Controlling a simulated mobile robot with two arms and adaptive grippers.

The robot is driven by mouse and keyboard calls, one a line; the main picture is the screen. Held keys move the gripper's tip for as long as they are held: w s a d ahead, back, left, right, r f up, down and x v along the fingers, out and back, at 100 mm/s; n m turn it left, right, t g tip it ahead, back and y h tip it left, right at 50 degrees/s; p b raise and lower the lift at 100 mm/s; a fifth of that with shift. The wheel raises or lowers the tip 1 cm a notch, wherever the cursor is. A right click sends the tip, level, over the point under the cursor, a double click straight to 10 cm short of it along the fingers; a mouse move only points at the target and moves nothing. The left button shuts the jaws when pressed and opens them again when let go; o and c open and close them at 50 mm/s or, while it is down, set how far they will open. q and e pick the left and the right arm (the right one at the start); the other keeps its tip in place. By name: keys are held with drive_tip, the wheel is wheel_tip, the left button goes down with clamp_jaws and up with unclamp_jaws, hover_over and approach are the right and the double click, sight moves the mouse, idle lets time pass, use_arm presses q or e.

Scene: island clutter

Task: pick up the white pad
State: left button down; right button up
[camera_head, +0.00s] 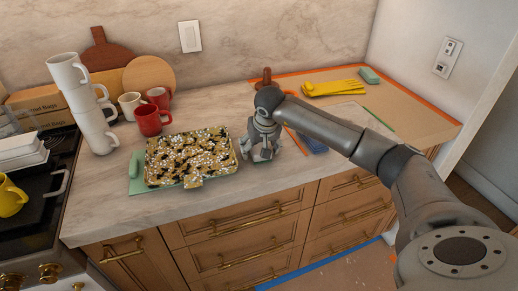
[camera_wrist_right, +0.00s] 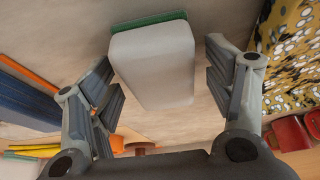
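The white pad (camera_wrist_right: 152,65) shows in the right wrist view as a pale block with rounded edges and a green layer along its far side. It lies between the two fingers of my right gripper (camera_wrist_right: 160,85), with a gap visible on both sides. In the head view my right gripper (camera_head: 262,152) points down at the counter just right of the patterned cloth, and it hides the pad there. The right gripper is open. My left gripper is in neither view.
The black, white and yellow patterned cloth (camera_head: 190,158) lies close to the gripper's left. A blue item (camera_head: 312,143) lies to its right. Yellow gloves (camera_head: 333,88) and a green sponge (camera_head: 369,75) lie farther back. Stacked white mugs (camera_head: 96,128) and a red mug (camera_head: 149,121) stand left.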

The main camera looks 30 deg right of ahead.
sight(260, 146)
drive_tip(key=c, duration=0.7)
drive_tip(key=shift+c, duration=0.2)
drive_tip(key=shift+r, duration=0.45)
wheel_tip(260, 146, up, 2)
drive_tip(key=shift+w+r+b, duration=0.1)
drive_tip(key=shift+b, duration=0.75)
drive_tip(key=s+a+r+b, duration=0.2)
drive_tip(key=s+a+r, duration=0.4)
drive_tip(key=a+r, duration=0.4)
drive_tip(key=shift+s+a+b, duration=0.2)
drive_tip(key=shift+a+b, duration=0.15)
drive_tip(key=shift+a, duration=0.9)
